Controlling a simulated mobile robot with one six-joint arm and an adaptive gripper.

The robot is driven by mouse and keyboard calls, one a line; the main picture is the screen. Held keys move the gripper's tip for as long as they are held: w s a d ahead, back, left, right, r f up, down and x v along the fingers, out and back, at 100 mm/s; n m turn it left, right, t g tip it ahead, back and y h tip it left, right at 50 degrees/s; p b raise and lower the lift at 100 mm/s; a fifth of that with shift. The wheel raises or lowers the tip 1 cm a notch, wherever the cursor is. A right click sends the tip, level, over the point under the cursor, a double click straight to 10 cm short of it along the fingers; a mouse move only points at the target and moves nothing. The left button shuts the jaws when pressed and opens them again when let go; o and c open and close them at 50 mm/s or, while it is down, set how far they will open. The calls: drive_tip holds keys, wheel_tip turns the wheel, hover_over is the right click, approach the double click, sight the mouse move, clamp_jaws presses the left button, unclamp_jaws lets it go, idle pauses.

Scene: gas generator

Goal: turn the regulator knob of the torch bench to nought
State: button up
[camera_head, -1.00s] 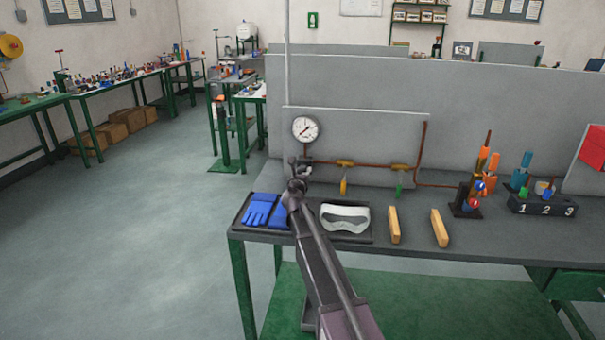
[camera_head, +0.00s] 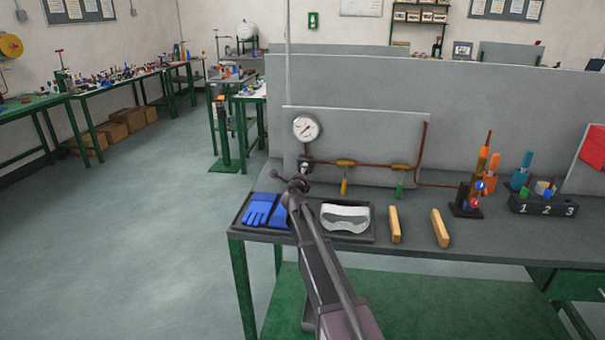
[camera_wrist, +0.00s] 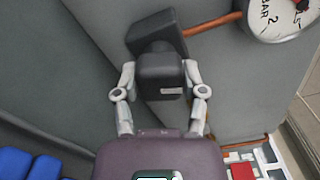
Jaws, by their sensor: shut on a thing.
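The torch bench's regulator (camera_head: 305,163) sits on the copper pipe below a round white gauge (camera_head: 306,128). In the wrist view its dark body (camera_wrist: 150,30) is at the top, with the dark block-shaped knob (camera_wrist: 160,76) in front of it. My gripper (camera_wrist: 160,82) is shut on the knob, one pale finger along each side. In the head view my gripper (camera_head: 298,184) is in front of the regulator and hides much of the knob. The gauge also shows partly in the wrist view (camera_wrist: 280,14), cut off by the edge. I cannot read its needle exactly.
Blue gloves (camera_head: 260,211) and white goggles (camera_head: 345,217) lie on a dark tray under my arm. Two wooden blocks, one of them here (camera_head: 440,228), lie to the right. A grey panel (camera_head: 385,130) stands close behind.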

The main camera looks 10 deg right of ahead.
drive_tip(key=n, duration=0.4)
drive_tip(key=shift+w, duration=0.15)
idle(0.4)
drive_tip(key=o, duration=1.1)
drive_tip(key=shift+o, duration=0.2)
drive_tip(key=shift+s, duration=0.2)
drive_tip(key=v, duration=1.2)
drive_tip(key=shift+w, duration=0.1)
